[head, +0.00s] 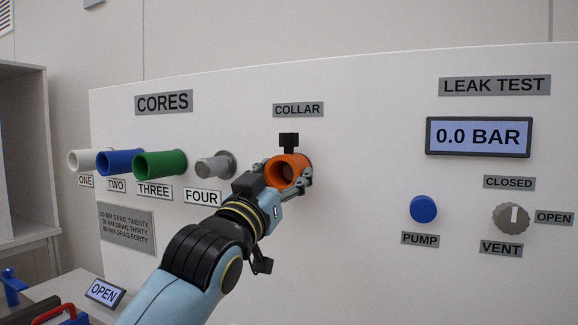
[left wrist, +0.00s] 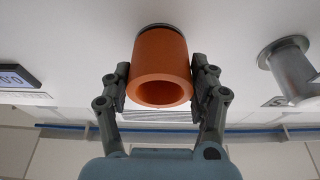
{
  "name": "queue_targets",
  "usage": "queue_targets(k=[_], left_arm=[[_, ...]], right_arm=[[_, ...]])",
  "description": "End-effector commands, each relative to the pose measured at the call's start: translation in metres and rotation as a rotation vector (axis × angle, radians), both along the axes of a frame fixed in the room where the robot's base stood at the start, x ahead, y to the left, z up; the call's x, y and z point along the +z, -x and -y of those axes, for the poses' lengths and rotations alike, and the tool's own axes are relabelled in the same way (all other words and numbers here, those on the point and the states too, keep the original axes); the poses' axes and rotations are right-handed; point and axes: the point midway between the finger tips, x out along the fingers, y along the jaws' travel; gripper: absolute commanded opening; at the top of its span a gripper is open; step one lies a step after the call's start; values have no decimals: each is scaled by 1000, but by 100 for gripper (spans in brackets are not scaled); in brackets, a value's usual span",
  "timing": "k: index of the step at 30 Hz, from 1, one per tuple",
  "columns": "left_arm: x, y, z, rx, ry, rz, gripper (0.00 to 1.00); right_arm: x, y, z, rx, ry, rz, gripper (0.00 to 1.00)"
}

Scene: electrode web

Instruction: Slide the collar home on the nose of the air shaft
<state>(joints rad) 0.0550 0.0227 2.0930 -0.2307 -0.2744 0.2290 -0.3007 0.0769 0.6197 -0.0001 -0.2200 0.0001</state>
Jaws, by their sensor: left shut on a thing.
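The collar (head: 287,170) is an orange hollow cylinder at the white panel under the COLLAR label (head: 298,110). A black block stands on or just above its top. My left gripper (head: 288,182) is shut on the collar, one finger on each side. In the left wrist view the collar (left wrist: 160,70) sits between the fingers of the left gripper (left wrist: 161,78), its open end facing the camera and its far end near a dark ring on the panel. I cannot tell whether it touches the panel. The air shaft cannot be made out. My right gripper is not in view.
White (head: 80,160), blue (head: 121,162) and green (head: 160,164) cores stick out at left; a bare grey peg (head: 216,167) is above FOUR. At right are a 0.0 BAR display (head: 478,137), blue pump button (head: 423,208) and vent knob (head: 511,218). An OPEN sign (head: 105,293) stands lower left.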

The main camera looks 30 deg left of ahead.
Motion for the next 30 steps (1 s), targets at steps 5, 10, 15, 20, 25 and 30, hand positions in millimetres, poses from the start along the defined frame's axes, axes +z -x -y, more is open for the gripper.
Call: queue_targets(k=[5, 10, 15, 20, 25, 30], left_arm=[[1, 3, 0, 0, 0, 2, 2], [1, 6, 0, 0, 0, 2, 2], [1, 8, 0, 0, 0, 1, 2], [1, 16, 1, 0, 0, 1, 2], [1, 25, 1, 0, 0, 1, 2], [1, 34, 2, 0, 0, 0, 2]], right_arm=[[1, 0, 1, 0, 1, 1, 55], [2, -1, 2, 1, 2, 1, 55], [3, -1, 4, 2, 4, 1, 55], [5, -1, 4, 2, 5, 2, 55], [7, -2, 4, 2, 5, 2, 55], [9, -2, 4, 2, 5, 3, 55]])
